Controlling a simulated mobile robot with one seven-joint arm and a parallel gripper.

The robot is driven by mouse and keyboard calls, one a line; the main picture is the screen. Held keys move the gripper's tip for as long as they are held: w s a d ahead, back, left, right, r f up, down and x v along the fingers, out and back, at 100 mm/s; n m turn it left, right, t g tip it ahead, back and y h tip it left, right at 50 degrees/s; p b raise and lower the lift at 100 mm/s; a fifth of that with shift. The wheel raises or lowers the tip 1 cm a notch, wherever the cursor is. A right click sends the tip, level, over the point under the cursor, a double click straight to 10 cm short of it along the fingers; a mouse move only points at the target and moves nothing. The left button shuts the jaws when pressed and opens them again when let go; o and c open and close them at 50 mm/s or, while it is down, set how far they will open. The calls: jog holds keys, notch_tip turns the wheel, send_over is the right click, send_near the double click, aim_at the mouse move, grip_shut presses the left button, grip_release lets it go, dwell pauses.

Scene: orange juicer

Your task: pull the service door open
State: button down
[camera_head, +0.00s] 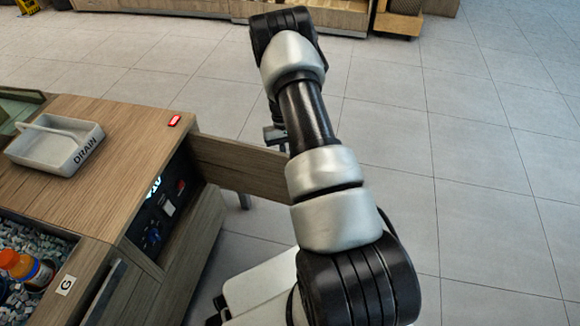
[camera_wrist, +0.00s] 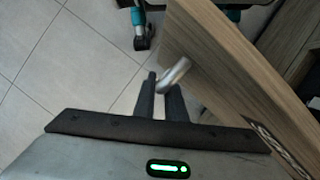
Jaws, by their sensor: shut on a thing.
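The service door (camera_head: 238,165) is a wooden panel that stands swung out from the end of the wooden counter, with a dark compartment (camera_head: 160,210) exposed beside it. In the wrist view the door (camera_wrist: 225,70) runs diagonally across the right side. Its curved metal handle (camera_wrist: 174,74) lies between the fingertips of my gripper (camera_wrist: 161,92). My gripper is shut on this handle. In the head view my arm hides the door's outer end and the handle.
A white DRAIN tray (camera_head: 58,147) and a small red object (camera_head: 174,121) sit on the counter (camera_head: 110,180). An orange-capped bottle (camera_head: 25,268) lies in a bin of grey pieces at lower left. Tiled floor (camera_head: 480,170) is clear to the right.

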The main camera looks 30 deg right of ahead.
jog(key=c, duration=1.8)
grip_release()
jog(key=p+v, duration=0.3)
jog(key=v, duration=1.4)
jog(key=shift+r, duration=0.25)
